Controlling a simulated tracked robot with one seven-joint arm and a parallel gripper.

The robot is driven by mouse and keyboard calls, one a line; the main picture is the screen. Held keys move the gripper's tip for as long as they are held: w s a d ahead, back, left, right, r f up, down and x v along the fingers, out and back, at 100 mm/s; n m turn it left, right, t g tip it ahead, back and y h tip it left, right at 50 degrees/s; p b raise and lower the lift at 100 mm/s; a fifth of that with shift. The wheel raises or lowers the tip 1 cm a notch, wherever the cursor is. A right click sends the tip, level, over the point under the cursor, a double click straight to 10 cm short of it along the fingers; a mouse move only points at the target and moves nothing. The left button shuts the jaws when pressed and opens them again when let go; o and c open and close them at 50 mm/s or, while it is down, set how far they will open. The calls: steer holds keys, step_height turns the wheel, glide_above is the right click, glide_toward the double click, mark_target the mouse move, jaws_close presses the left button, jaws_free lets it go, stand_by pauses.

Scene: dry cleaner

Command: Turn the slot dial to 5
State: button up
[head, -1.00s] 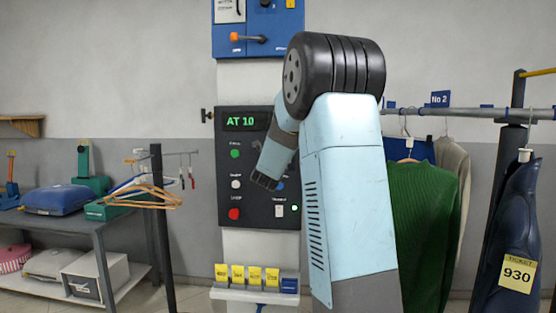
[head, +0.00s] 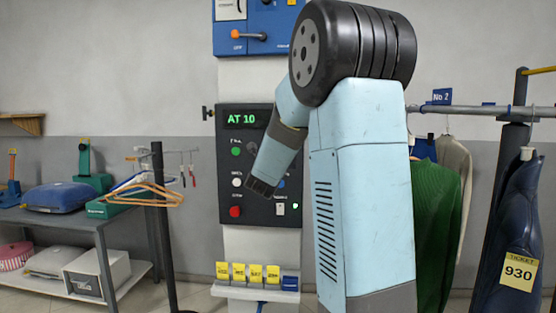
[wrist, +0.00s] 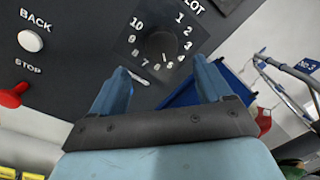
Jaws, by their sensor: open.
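The slot dial (wrist: 160,46) is a dark round knob ringed by white numbers in the wrist view, under lettering that ends in "LOT". A small light mark shows on its lower part, toward the low numbers of the ring; I cannot tell its exact setting. My gripper (wrist: 162,66) is open, its two blue fingers apart on either side below the dial, with nothing between them. In the head view my gripper (head: 262,187) is in front of the dark control panel (head: 229,165) and hides the dial. The green display (head: 246,120) reads "AT 10".
A white BACK button (wrist: 31,41) and a red STOP knob (wrist: 12,95) sit left of the dial. A small white switch (wrist: 139,78) is just below it. Yellow tags (head: 239,272) line a shelf below the panel. Clothes (head: 436,220) hang at right.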

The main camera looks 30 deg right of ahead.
steer(key=v, duration=0.6)
steer(key=shift+s, duration=0.2)
steer(key=shift+a+f, duration=0.1)
steer(key=shift+a, duration=0.05)
steer(key=w+d+n+y, duration=0.1)
steer(key=w+d+n, duration=0.3)
steer(key=n, duration=0.9)
steer(key=w+d+n+y, duration=0.1)
steer(key=w+d+n, duration=0.3)
steer(key=n, duration=0.9)
steer(key=w, duration=0.2)
steer(key=shift+w+r+t, duration=0.3)
steer(key=shift+r, duration=0.1)
steer(key=shift+c, duration=0.4)
